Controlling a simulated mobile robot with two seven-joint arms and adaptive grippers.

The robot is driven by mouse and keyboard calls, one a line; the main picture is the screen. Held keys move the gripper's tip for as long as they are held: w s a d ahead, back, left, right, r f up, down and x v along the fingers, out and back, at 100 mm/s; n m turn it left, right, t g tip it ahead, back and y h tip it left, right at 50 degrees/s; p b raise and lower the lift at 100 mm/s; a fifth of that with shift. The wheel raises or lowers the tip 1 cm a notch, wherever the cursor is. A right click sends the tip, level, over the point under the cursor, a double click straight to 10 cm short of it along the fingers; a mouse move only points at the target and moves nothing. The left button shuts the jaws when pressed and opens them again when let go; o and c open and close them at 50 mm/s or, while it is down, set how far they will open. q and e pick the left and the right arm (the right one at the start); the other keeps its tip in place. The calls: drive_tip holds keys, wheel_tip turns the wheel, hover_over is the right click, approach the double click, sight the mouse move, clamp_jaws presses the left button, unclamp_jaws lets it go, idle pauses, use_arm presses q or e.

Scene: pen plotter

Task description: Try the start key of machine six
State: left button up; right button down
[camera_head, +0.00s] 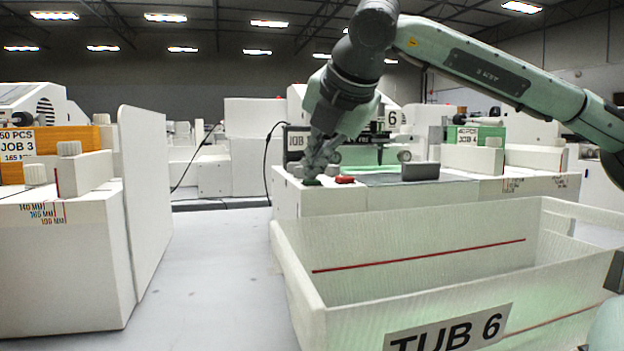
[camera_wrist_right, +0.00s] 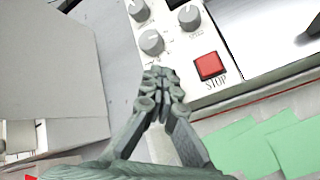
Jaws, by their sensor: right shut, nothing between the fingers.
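Machine six shows in the head view with a "6" sign (camera_head: 392,117) above its panel. My right gripper (camera_head: 314,174) is shut and empty, pointing down at the panel's left end. A dark green key (camera_head: 312,183) lies right under its fingertips; I cannot tell whether they touch it. The red stop key (camera_head: 345,179) is just to the right. In the right wrist view, the shut fingertips (camera_wrist_right: 160,80) are over the panel, left of the red key (camera_wrist_right: 209,65) marked STOP. The green key is hidden there by the fingers. My left gripper is not in view.
A white tub (camera_head: 420,255) labelled TUB 6 stands in front of the machine. Dials (camera_wrist_right: 151,42) sit beside the fingers on the panel. Green sheets (camera_wrist_right: 265,145) lie nearby. A job 3 machine (camera_head: 65,250) stands at left, with clear floor (camera_head: 210,270) between.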

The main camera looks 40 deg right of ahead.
sight(315, 181)
drive_tip(key=shift+r+p, duration=0.4)
drive_tip(key=shift+r, duration=0.35)
drive_tip(key=shift+r+p, duration=1.6)
drive_tip(key=shift+r, duration=1)
drive_tip(key=shift+f, duration=0.1)
